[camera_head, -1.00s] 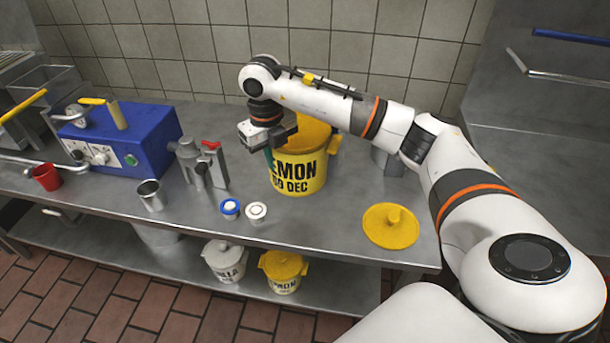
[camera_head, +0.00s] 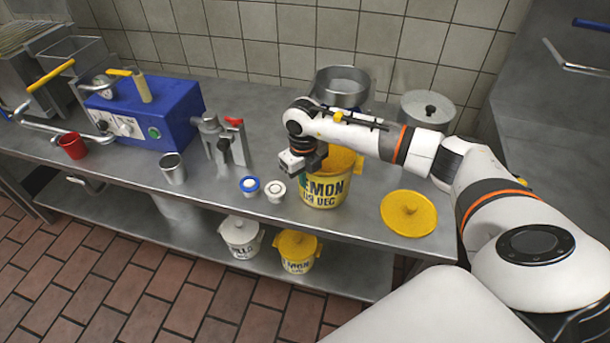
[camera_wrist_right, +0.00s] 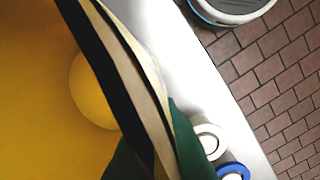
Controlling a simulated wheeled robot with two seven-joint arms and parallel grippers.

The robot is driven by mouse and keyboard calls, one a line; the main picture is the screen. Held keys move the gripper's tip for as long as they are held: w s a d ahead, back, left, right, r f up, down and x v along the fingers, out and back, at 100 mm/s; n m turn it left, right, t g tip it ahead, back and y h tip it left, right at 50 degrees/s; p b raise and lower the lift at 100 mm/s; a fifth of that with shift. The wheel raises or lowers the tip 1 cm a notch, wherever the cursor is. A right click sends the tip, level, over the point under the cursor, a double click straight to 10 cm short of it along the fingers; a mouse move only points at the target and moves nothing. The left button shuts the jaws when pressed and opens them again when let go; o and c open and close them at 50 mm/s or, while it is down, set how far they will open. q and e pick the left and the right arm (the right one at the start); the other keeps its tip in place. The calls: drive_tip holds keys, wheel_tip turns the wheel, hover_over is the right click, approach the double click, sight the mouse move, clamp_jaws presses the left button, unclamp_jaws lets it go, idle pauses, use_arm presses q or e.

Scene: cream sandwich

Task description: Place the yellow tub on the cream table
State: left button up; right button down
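The yellow tub (camera_head: 328,191), marked "EMON" with a green patch, is upright at the front of the steel table (camera_head: 225,205). I cannot tell whether its base touches the steel. My right gripper (camera_head: 303,166) is at its left rim, fingers pointing down, and appears shut on its wall. In the right wrist view, the tub's yellow inside (camera_wrist_right: 35,100) fills the left, and a dark finger crosses the rim. Part of the tub's top is hidden by my arm. My left gripper is not in view.
A yellow lid (camera_head: 408,213) lies right of the tub. A blue-lidded cup (camera_head: 249,186) and a white-lidded cup (camera_head: 275,191) stand close on its left. Behind are a steel pot (camera_head: 341,88) and a lidded pot (camera_head: 428,107). A blue machine (camera_head: 148,115) stands farther left.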

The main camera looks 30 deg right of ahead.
drive_tip(key=shift+f, duration=0.1)
drive_tip(key=c, duration=1.6)
unclamp_jaws()
drive_tip(key=shift+c, duration=0.2)
drive_tip(key=shift+r, duration=0.6)
wheel_tip(320, 180, up, 11)
drive_tip(key=b, duration=0.1)
drive_tip(key=shift+a+r+b, duration=0.15)
drive_tip(key=shift+a+b, duration=0.1)
drive_tip(key=shift+b, duration=0.05)
